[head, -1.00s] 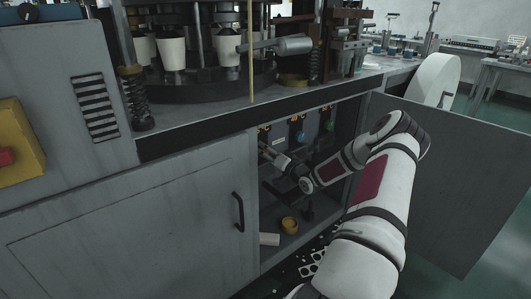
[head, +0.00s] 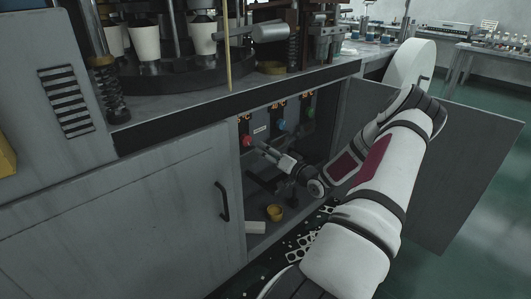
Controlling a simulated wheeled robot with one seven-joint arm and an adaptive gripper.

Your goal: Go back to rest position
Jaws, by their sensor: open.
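My gripper (head: 268,150) is inside the open lower cabinet of the cup-forming machine, in front of the panel at its back. Its fingers are small in view and point to the upper left, close to a red knob or button (head: 247,141) on the panel. I cannot tell whether they touch it. Nothing shows between the fingers. A blue-green knob (head: 281,126) and another knob (head: 311,113) sit farther right on the same panel. My white arm reaches in from the lower right, past the open cabinet door.
The open cabinet door (head: 470,190) stands to the right of my arm. A closed door with a black handle (head: 222,201) is at left. A yellow ring-shaped part (head: 275,212) and a white cylinder (head: 256,228) lie on the cabinet floor. Paper cups (head: 146,42) stand on the machine above.

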